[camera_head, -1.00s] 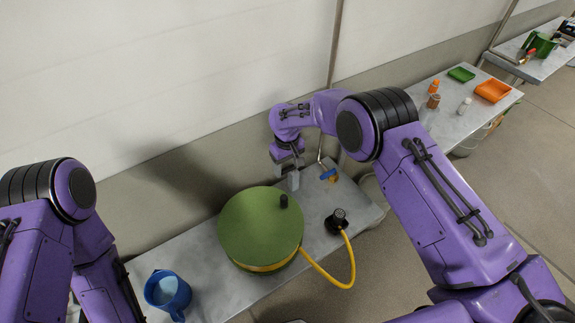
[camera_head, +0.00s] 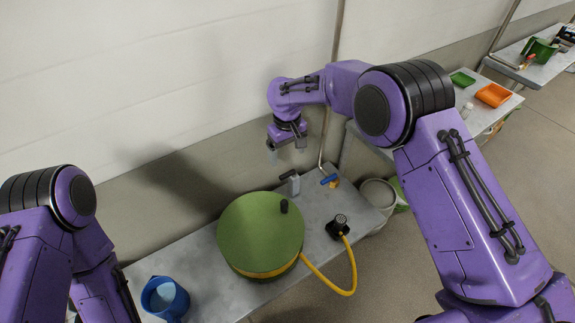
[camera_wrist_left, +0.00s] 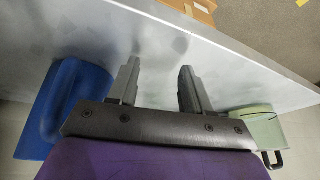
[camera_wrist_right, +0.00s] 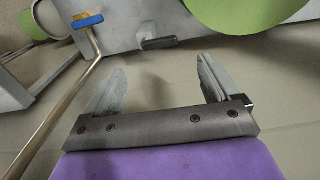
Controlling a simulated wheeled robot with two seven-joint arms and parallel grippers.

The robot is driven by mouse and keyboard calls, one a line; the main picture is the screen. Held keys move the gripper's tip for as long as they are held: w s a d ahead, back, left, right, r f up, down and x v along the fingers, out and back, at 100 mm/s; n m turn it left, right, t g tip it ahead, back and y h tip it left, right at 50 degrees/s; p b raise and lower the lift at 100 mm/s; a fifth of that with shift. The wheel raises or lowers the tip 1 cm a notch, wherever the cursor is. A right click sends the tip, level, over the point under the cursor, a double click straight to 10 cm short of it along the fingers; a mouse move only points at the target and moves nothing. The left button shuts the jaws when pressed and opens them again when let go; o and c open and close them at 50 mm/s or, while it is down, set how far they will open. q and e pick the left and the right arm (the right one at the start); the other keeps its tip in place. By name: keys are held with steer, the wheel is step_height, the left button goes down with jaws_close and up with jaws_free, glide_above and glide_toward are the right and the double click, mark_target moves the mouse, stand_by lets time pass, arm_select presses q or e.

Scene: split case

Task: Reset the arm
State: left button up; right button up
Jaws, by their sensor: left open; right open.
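My right gripper (camera_head: 286,151) is raised beyond the far edge of the near table, with its jaws apart and nothing between them. In the right wrist view the open fingers (camera_wrist_right: 160,88) point toward a dark grey handle (camera_wrist_right: 160,43), with a gap between. In the head view that handle (camera_head: 291,182) stands at the table's back edge. My left arm (camera_head: 95,250) shows at the lower left, but its gripper is out of the head view. In the left wrist view my left gripper (camera_wrist_left: 159,70) is open and empty over a grey surface.
A green round reel (camera_head: 255,235) with a yellow hose (camera_head: 335,287) and a dark nozzle (camera_head: 339,225) is on the table (camera_head: 210,270). A blue jug (camera_head: 165,297) is at front left. A blue-handled valve (camera_head: 329,179) and pipe are behind. Side tables stand at right.

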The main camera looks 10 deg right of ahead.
steer(key=shift+r, duration=1.1)
